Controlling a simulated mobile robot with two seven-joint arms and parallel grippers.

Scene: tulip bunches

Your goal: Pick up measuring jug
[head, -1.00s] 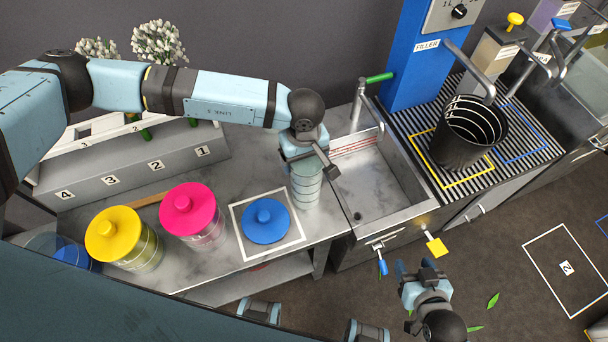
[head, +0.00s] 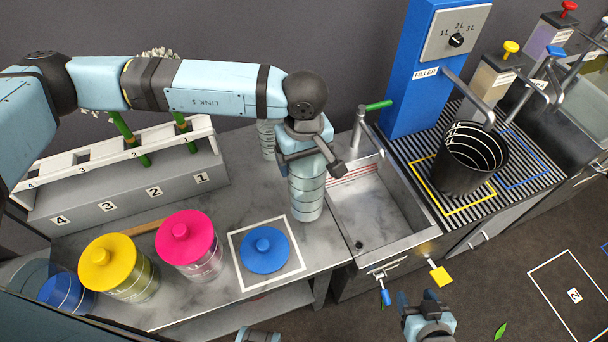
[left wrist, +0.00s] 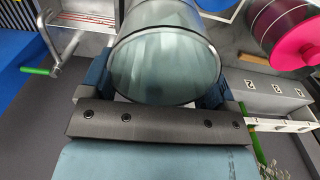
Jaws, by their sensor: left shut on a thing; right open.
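The measuring jug (head: 307,196) is a clear cylinder with dark ring lines, upright at the right end of the marble counter, beside the sink. My left gripper (head: 311,160) is shut around its upper part, hiding some of the rim. In the left wrist view the jug's round open mouth (left wrist: 165,65) sits between the two fingers (left wrist: 160,98). It looks slightly above the counter, though any gap under its base is hard to see. My right gripper (head: 416,300) is open and empty, low in front of the sink.
Another clear ringed cylinder (head: 267,138) stands behind my left arm. The sink (head: 385,215), blue filler (head: 425,75) and black bucket (head: 470,158) are to the right.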

